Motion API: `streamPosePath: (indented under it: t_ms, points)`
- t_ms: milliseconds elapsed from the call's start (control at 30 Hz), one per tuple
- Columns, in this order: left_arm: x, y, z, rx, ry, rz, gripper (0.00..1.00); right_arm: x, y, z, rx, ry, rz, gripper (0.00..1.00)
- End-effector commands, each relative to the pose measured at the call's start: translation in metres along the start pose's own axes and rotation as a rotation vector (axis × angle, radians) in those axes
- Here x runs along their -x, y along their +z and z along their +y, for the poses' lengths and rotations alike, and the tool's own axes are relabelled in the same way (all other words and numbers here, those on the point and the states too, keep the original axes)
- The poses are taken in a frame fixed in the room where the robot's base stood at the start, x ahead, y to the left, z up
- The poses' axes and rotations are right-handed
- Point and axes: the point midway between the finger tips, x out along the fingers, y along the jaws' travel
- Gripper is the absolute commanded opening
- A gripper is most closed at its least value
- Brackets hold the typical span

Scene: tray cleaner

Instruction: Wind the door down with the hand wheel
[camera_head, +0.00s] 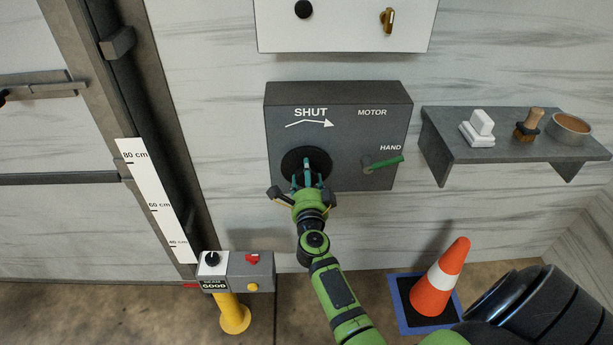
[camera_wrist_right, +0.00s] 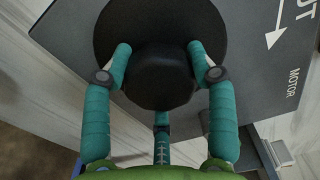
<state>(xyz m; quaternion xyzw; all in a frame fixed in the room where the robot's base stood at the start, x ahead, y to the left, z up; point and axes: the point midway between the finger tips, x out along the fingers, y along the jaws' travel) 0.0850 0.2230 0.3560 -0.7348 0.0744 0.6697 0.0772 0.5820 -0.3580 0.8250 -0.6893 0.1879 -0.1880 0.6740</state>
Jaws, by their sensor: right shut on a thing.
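The hand wheel (camera_head: 290,160) is a round black disc with a knob (camera_wrist_right: 158,75) on the front of a dark grey box (camera_head: 340,95). My right gripper (camera_head: 307,170) reaches up to it from below. In the right wrist view its teal fingers (camera_wrist_right: 160,54) are closed on the knob from both sides. An arrow beside the word SHUT points right above the wheel. The green lever (camera_head: 382,163) is by the word HAND. The pale door (camera_head: 60,235) is at the left, next to a white scale (camera_head: 158,205) marked 80, 60 and 40 cm. My left gripper is out of view.
A yellow post with a control box (camera_head: 238,270) stands below the scale. An orange cone (camera_head: 440,278) stands on the floor at right. A grey shelf (camera_head: 450,155) holds a white item (camera_head: 478,128), a wooden-handled tool (camera_head: 528,124) and a bowl (camera_head: 571,128).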

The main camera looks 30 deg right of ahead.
Motion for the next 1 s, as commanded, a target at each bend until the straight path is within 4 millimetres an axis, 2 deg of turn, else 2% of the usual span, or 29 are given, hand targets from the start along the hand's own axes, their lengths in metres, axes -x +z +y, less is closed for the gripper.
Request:
streamPosePath:
  t_ms: [33,400,967,1000]
  points:
    - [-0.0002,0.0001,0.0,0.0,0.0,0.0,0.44,-0.0031,-0.0055,-0.0061,-0.033,-0.013,0.014,0.25]
    - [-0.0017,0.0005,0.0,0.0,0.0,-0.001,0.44,-0.0033,-0.0065,-0.0055,-0.205,-0.015,0.017,0.25]
    - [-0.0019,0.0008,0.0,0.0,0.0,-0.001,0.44,-0.0031,-0.0068,-0.0049,-0.237,-0.015,0.017,0.25]
    - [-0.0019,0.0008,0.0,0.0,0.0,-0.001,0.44,-0.0031,-0.0068,-0.0049,-0.237,-0.015,0.017,0.61]
